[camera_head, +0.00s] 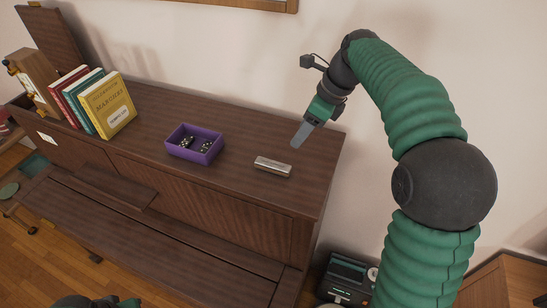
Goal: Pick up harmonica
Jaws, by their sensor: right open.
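The harmonica (272,167) is a small silver bar lying flat on the top of the brown wooden piano (240,124), near its right front edge. My right gripper (299,138) is above the piano top, up and to the right of the harmonica and apart from it. It points down and is open and empty; its fingers overlap in this view. A small dark and green part at the bottom left edge appears to be my left arm; its gripper's jaws cannot be made out.
A purple box (183,152) with small dark items stands left of the harmonica. Several books (112,107) stand upright farther left. The wall (220,50) rises behind the piano. A dark device (346,280) sits low at the right. The piano top around the harmonica is clear.

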